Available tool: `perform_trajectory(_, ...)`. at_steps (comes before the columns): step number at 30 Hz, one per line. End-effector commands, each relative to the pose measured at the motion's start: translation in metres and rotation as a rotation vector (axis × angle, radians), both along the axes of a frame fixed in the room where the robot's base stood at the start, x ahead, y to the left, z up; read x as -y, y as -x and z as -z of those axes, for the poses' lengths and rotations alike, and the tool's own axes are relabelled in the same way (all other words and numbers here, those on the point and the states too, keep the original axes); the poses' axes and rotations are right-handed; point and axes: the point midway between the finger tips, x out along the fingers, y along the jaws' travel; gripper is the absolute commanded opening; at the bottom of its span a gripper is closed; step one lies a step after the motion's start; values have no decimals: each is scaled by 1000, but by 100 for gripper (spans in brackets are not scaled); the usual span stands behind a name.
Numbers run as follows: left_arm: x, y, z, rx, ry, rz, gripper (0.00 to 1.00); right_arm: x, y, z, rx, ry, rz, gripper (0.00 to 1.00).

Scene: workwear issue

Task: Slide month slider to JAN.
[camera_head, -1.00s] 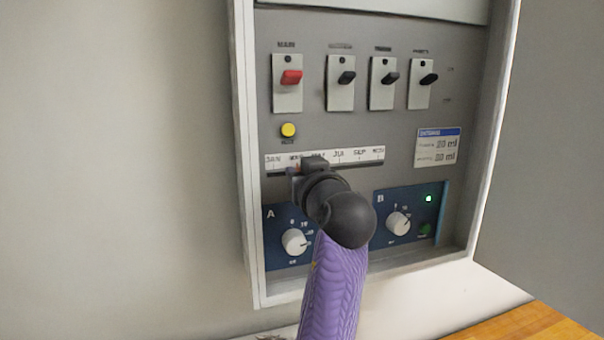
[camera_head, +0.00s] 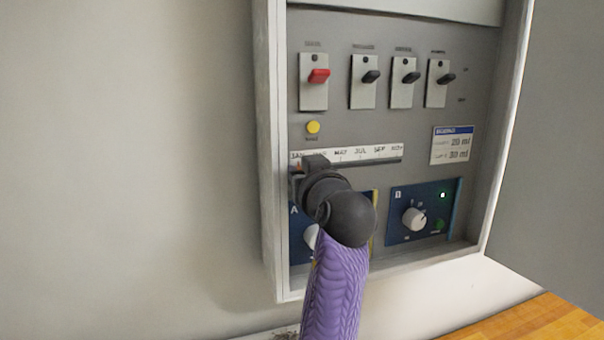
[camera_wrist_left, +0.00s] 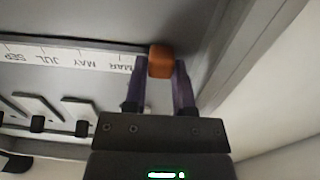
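The month slider is an orange knob (camera_wrist_left: 161,62) on a slot under a white month strip (camera_head: 350,154) in the wall panel. In the left wrist view, which is upside down, the knob sits past the MAR mark, at the JAN end, and covers the JAN label. My left gripper (camera_wrist_left: 161,80) has a finger on each side of the knob, close against it. In the head view my left gripper (camera_head: 303,180) is at the strip's left end and hides most of the knob. My right gripper is not in view.
Above the strip are a red switch (camera_head: 318,76), several black switches and a yellow button (camera_head: 313,127). Below are dial A (camera_head: 310,237), partly hidden by my arm, and dial B (camera_head: 414,219) with a lit green light. The cabinet's raised left edge (camera_head: 270,150) is close beside the gripper.

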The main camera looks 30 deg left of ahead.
Motion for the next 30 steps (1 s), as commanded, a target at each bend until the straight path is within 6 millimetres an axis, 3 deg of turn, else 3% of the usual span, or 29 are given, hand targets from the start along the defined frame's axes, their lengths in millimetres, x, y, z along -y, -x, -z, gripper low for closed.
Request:
perform_trajectory(6, -6, 4, 1, -3, 2, -24, 0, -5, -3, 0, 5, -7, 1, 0)
perform_trajectory(7, -6, 4, 1, -3, 2, -24, 33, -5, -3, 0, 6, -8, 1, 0)
perform_trajectory(12, -6, 4, 1, -3, 2, -22, 68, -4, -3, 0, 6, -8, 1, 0)
perform_trajectory(22, -2, 6, 1, -1, 2, -19, 68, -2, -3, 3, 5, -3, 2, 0)
perform_trajectory(30, 47, 46, 6, 1, 5, -16, 68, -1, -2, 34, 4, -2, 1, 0)
